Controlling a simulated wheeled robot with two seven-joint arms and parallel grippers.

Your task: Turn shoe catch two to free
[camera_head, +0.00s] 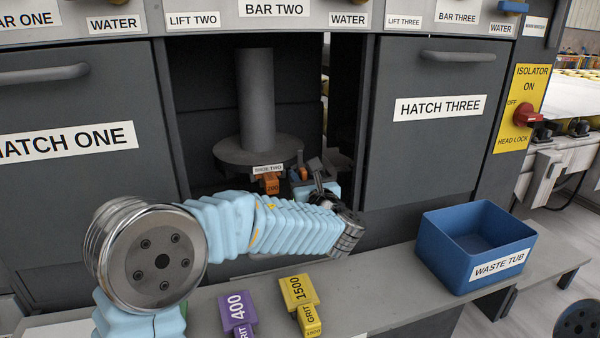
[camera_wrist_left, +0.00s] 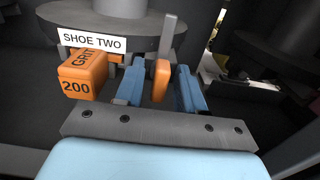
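The shoe two holder (camera_head: 262,150) is a grey round disc under a thick column in the open bay between hatch one and hatch three. Its label "SHOE TWO" (camera_wrist_left: 92,41) shows in the left wrist view. An orange block marked 200 (camera_wrist_left: 82,76) sits under the label. To its right is an orange catch (camera_wrist_left: 160,82), with a grey upright bar (camera_wrist_left: 167,36) above it. My left gripper (camera_wrist_left: 160,90) reaches into the bay, its blue fingers open on either side of the catch with gaps showing. In the head view the gripper (camera_head: 318,182) is partly hidden. My right gripper is not in view.
A bench shelf (camera_head: 385,291) in front holds a purple 400 block (camera_head: 237,313), a yellow 1500 block (camera_head: 301,303) and a blue waste tub (camera_head: 432,252). Hatch one (camera_head: 85,190) and hatch three (camera_head: 430,155) flank the bay. A red isolator knob (camera_head: 527,116) is at right.

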